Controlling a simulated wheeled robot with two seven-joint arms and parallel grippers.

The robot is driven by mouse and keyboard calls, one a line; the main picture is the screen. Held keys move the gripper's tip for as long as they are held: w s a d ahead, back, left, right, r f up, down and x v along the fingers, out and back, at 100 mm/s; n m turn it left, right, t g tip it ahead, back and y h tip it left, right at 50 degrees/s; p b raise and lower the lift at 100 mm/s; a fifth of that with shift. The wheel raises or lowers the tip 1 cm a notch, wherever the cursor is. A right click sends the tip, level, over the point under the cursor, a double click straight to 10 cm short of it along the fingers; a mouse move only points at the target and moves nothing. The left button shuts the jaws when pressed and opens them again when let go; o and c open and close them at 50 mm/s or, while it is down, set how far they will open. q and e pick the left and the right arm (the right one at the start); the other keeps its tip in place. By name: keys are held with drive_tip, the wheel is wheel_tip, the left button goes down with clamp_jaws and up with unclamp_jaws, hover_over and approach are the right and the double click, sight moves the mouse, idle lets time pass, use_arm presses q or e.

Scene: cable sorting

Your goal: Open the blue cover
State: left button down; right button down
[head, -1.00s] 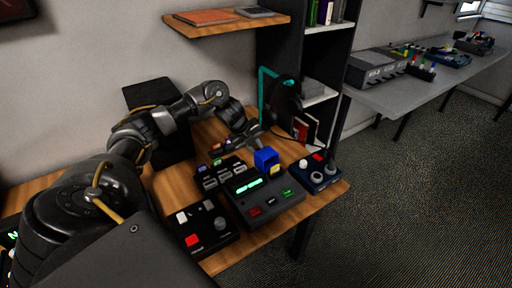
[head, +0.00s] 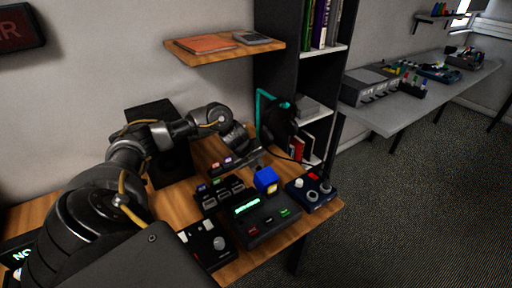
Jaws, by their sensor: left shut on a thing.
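The blue cover (head: 265,177) stands at the back right corner of a dark console (head: 262,222) on the wooden desk. A small yellow patch (head: 270,187) shows at its lower front. My left gripper (head: 257,165) reaches in from the left and behind, with its fingertips at the cover's top left. It is shut on the cover, though the contact is small and dark in the picture. I cannot tell how far the cover is tilted. My right gripper is not in view.
A navy box with knobs (head: 312,193) stands right of the console, a box with a white knob (head: 207,243) at its left. A row of dark switches (head: 222,192) lies behind it. A headphone stand (head: 262,105) and a bookcase (head: 322,50) rise behind.

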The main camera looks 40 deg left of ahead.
use_arm(q)
drive_tip(key=c, duration=1.4)
unclamp_jaws()
drive_tip(key=shift+d, duration=0.4)
drive_tip(key=shift+o, duration=0.5)
drive_tip(key=shift+a, duration=0.1)
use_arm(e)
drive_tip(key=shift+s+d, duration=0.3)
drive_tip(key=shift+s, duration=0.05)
use_arm(q)
drive_tip(key=d+v, duration=0.1)
drive_tip(key=v, duration=0.9)
drive_tip(key=shift+a+r, duration=0.35)
drive_tip(key=shift+a, duration=0.2)
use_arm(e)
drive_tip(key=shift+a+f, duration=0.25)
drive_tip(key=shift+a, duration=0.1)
use_arm(q)
drive_tip(key=shift+s, duration=0.15)
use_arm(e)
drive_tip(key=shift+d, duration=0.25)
